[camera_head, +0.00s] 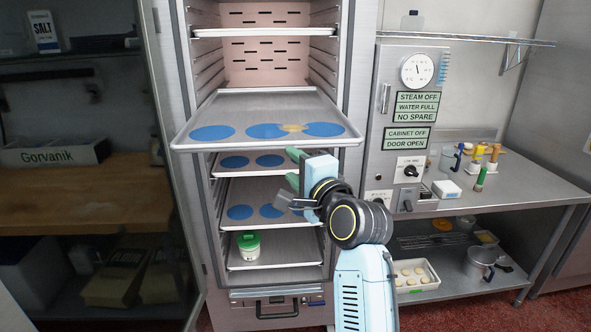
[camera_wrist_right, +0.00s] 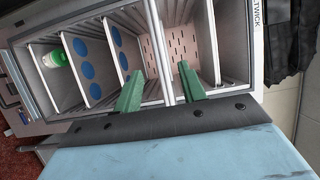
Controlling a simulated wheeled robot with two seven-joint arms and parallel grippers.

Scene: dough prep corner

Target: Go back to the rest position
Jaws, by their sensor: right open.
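My right gripper (camera_head: 291,168) is open and empty, in front of the open cabinet, just below the front edge of the pulled-out upper tray (camera_head: 270,103). The upper tray carries several blue discs (camera_head: 212,132) and a small yellowish round piece (camera_head: 292,128). My left gripper is not in view.
Lower trays (camera_head: 262,189) hold more blue discs. A green-lidded jar (camera_head: 249,246) stands on the lowest tray. A control panel (camera_head: 410,110) and a steel bench (camera_head: 520,190) with small tools are at right. The cabinet door (camera_head: 166,150) stands open at left.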

